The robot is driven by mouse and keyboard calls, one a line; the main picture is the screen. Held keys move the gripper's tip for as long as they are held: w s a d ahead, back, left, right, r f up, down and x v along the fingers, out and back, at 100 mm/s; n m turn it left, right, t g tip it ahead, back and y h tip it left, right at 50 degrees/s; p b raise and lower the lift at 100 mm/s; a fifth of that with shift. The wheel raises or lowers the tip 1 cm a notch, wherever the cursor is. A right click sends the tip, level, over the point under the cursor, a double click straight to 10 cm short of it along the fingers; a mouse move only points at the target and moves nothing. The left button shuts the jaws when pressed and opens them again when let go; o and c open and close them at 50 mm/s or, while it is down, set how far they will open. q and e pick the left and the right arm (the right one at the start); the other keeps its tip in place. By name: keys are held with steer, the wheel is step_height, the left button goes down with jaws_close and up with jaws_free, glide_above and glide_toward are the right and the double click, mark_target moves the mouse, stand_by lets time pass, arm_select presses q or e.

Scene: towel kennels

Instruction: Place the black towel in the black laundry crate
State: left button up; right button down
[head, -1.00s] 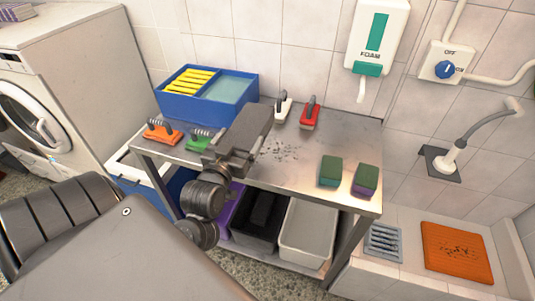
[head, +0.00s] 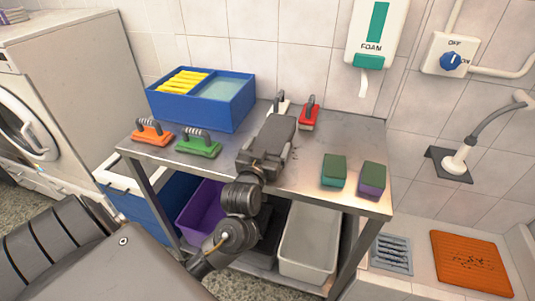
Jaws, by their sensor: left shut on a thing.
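A folded dark towel (head: 276,129), grey-black in this light, shows in the head view over the middle of the metal table. My left gripper (head: 265,152) is shut on its near end, and the towel points away from me. The black laundry crate (head: 268,243) stands on the shelf under the table, below my left arm. My left arm hides much of this crate, so its contents cannot be made out. My right gripper is not in view.
A purple crate (head: 201,207) stands left of the black crate and a pale grey crate (head: 309,240) right of it. The metal table (head: 310,170) overhangs them. It bears a blue box (head: 219,113), an orange brush (head: 152,134), a green brush (head: 199,146), a red brush (head: 309,117) and sponges (head: 333,171).

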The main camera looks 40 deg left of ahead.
arm_select(q)
steer(key=shift+a+f, duration=0.1)
steer(key=shift+f, duration=0.95)
steer(key=shift+f, duration=0.1)
steer(key=o, duration=0.9)
steer(key=shift+s, duration=0.1)
